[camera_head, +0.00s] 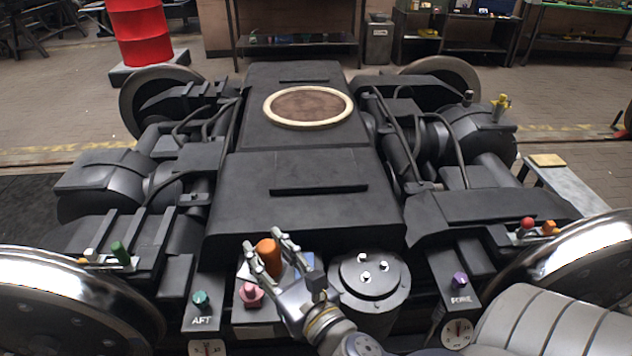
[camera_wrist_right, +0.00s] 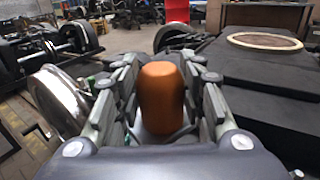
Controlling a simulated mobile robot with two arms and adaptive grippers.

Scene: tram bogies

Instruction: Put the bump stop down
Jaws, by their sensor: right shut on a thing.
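The bump stop, an orange rounded cylinder (camera_head: 268,257), stands roughly upright between the fingers of my right gripper (camera_head: 265,243). The gripper is shut on it at the near end of the bogie, above or at a pale plate (camera_head: 242,270). I cannot tell whether its base touches the plate. In the right wrist view the bump stop (camera_wrist_right: 161,92) fills the space between the two fingers (camera_wrist_right: 160,85), and its lower end is partly hidden. My left gripper is not in view.
A pink knob-like piece (camera_head: 251,294) is just left of the gripper. A round black cap with pale studs (camera_head: 370,275) is to its right. Teal (camera_head: 200,299) and purple (camera_head: 460,281) pieces stand by the AFT and FORE labels. The bogie's dark centre top (camera_head: 300,215) is mostly clear.

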